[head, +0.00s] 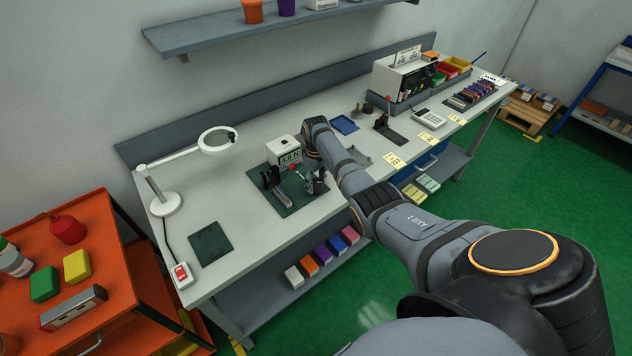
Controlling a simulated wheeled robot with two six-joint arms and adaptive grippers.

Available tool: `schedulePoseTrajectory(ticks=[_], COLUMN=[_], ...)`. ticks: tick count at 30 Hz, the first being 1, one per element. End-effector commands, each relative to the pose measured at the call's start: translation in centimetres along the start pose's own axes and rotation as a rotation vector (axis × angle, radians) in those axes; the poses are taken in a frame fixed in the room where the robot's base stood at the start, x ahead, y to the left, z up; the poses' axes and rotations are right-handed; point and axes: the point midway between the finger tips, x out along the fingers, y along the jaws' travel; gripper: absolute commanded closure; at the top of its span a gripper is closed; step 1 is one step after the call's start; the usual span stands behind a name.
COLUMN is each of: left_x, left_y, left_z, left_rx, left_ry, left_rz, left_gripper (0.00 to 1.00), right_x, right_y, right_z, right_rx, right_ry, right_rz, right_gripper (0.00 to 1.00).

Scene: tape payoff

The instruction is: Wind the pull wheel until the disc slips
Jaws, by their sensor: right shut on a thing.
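The tape payoff fixture stands on a dark green base plate (288,208) on the bench. A dark upright disc (269,177) is at its left side, with a grey lever or bracket beside it. A small red knob (293,167) shows in the middle. A white box with a dark display (288,152) stands just behind. My right gripper (314,184) is at the right end of the fixture, shut on what appears to be the pull wheel. The gripper mostly hides that wheel, and its details are too small to tell. My left gripper is out of view.
A magnifier lamp (166,205) and a dark green mat (210,243) are left of the fixture. A blue tray (344,124) and a red-knobbed lever device (389,128) lie farther right. An orange cart (100,215) stands at left.

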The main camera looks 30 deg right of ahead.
Motion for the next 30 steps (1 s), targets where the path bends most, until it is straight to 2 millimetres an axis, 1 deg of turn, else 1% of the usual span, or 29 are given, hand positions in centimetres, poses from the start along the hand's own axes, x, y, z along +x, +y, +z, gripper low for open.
schedulePoseTrajectory(ticks=[5, 11, 21, 30], left_x=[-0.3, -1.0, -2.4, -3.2], left_y=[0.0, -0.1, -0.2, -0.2], left_z=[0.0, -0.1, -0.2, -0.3], left_rx=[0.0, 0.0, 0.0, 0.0], left_ry=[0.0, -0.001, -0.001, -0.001], left_rz=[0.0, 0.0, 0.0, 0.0], left_gripper=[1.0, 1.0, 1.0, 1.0], right_x=[-0.1, -0.2, -0.2, -0.1], right_y=[0.0, -0.1, 0.0, 0.0], right_z=[0.0, 0.0, -0.1, 0.0], right_rx=[0.038, 0.154, 0.466, 0.74], right_ry=[-0.001, -0.001, 0.0, -0.001], right_rz=[-0.001, -0.002, -0.001, -0.001], right_gripper=[0.85, 0.85, 0.85, 0.85])
